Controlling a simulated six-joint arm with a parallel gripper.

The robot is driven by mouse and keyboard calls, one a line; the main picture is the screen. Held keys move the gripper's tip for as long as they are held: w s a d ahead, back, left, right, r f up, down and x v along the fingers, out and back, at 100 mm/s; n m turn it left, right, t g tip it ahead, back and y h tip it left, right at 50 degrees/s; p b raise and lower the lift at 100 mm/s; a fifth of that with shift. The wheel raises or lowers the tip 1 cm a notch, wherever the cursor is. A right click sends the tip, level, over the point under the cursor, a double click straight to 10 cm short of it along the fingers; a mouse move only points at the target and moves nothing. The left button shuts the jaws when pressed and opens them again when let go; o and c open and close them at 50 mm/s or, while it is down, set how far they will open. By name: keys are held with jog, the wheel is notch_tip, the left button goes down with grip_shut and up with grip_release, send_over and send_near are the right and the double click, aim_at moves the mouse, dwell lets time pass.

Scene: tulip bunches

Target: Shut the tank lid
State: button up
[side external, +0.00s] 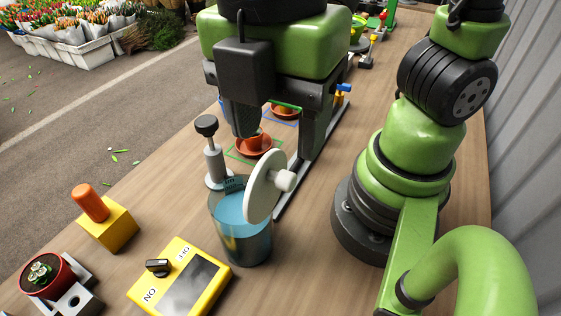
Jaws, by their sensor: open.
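The tank (240,241) is a clear round vessel with blue liquid, standing upright on the bench near the middle of the side external view. Its lid (263,190) is a pale disc standing on edge at the tank's rim, swung open. A pale knob (286,180) sticks out from the lid's right face. My gripper (274,146) is open and empty, pointing down above and behind the lid. Its two dark fingers are spread apart, and I see no contact with the lid. The gap between gripper and lid is hard to judge.
A grey post with a black knob (207,125) stands just left of the tank. A yellow ON/OFF box (179,283), a yellow block with an orange handle (91,203) and a red pot (49,277) stand front left. Terracotta pots (253,146) sit behind the lid.

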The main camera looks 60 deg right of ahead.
aim_at(281, 172)
notch_tip(281, 172, down, 6)
jog(key=shift+s+r, duration=0.1)
dwell(0.4)
grip_shut()
